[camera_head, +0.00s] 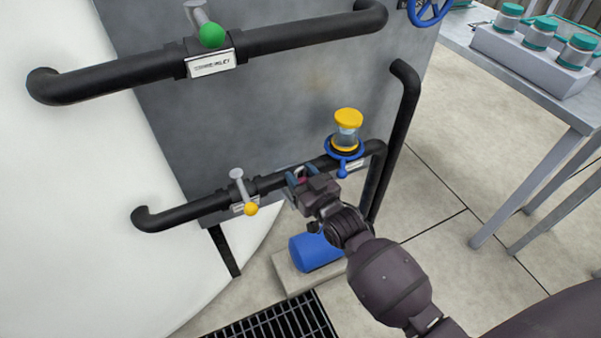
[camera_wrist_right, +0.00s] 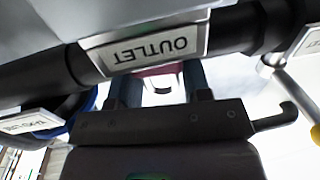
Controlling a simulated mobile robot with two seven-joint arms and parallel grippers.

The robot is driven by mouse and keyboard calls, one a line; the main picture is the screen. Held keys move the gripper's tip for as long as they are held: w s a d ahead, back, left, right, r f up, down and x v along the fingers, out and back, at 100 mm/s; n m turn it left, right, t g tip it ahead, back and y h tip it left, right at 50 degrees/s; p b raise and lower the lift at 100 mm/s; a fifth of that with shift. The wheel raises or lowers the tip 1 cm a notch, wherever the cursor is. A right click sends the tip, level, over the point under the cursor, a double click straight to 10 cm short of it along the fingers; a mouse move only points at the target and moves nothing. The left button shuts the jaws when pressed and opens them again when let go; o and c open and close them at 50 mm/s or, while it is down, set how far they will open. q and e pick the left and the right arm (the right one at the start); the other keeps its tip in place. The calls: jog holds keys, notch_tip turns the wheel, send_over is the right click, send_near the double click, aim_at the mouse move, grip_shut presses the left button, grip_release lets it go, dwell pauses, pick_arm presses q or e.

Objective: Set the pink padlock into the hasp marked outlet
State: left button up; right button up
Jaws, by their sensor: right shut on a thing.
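My right gripper (camera_head: 302,177) reaches in from the lower right to the lower pipe and is shut on the pink padlock (camera_head: 301,182). In the right wrist view, a pink strip of the padlock (camera_wrist_right: 160,71) shows between the two fingers, just under a white plate marked OUTLET (camera_wrist_right: 155,50), which appears upside down. The plate hides part of the padlock. The outlet hasp is not clearly visible, so I cannot tell whether the padlock touches it. My left gripper is not in view.
The lower black pipe (camera_head: 190,211) carries a yellow-knobbed valve (camera_head: 250,209) left of the gripper and a yellow-capped sight glass (camera_head: 348,136) to the right. A blue pump body (camera_head: 312,253) sits below. A table (camera_head: 565,98) with teal-lidded jars stands at upper right.

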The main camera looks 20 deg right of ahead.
jog(key=o, duration=1.1)
jog(key=shift+s, duration=0.15)
jog(key=shift+s+d+p, duration=0.3)
jog(key=shift+s+p, duration=0.05)
jog(key=shift+s, duration=1.4)
jog(key=shift+s+d+p, duration=0.25)
jog(key=shift+s+p, duration=0.1)
jog(key=shift+s, duration=1.35)
jog(key=shift+s+d+p, duration=0.3)
jog(key=shift+s+p, duration=0.05)
jog(key=shift+s, duration=1.4)
